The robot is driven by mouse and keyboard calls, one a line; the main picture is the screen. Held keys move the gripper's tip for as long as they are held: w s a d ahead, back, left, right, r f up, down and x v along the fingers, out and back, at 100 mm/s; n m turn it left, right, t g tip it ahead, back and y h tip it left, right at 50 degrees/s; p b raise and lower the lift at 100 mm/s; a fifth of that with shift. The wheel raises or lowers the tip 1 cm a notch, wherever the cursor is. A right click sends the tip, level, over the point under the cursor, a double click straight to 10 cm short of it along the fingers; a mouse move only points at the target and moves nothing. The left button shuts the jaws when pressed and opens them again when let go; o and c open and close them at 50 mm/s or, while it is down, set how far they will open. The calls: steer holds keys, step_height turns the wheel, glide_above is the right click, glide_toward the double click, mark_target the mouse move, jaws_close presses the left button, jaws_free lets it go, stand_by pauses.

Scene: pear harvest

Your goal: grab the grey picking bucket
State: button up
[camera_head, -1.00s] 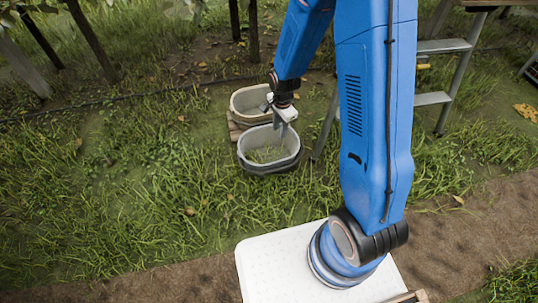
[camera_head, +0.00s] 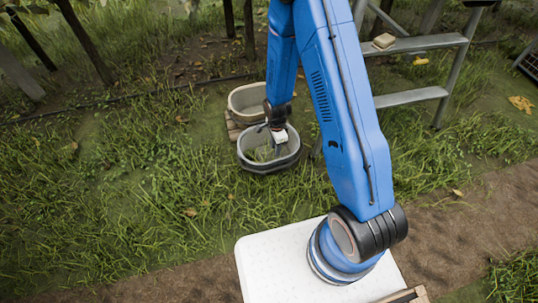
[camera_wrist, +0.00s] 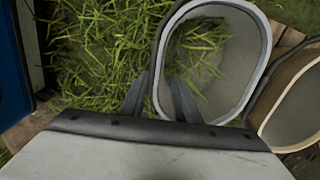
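The grey picking bucket (camera_head: 268,167) stands upright in the grass, with some grass visible inside its opening. Its pale rim also shows in the wrist view (camera_wrist: 266,45). My gripper (camera_head: 277,151) is over the bucket's opening in the head view. In the wrist view my gripper (camera_wrist: 160,98) has its two fingers apart. The left finger appears over grass outside the bucket and the right finger over its inside, with the near rim showing between them. I cannot tell how far the tips reach below the rim. Nothing is held.
A metal stepladder (camera_head: 411,97) stands to the right. Tree trunks (camera_head: 85,42) are behind. Grass on the left is free.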

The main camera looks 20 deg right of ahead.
mark_target(277, 160)
step_height(277, 160, down, 6)
steer(key=shift+r, duration=0.15)
steer(key=shift+d+f, duration=0.25)
steer(key=shift+f, duration=1.1)
steer(key=shift+d+f, duration=0.25)
steer(key=shift+f, duration=1.05)
steer(key=shift+w, duration=0.1)
jaws_close()
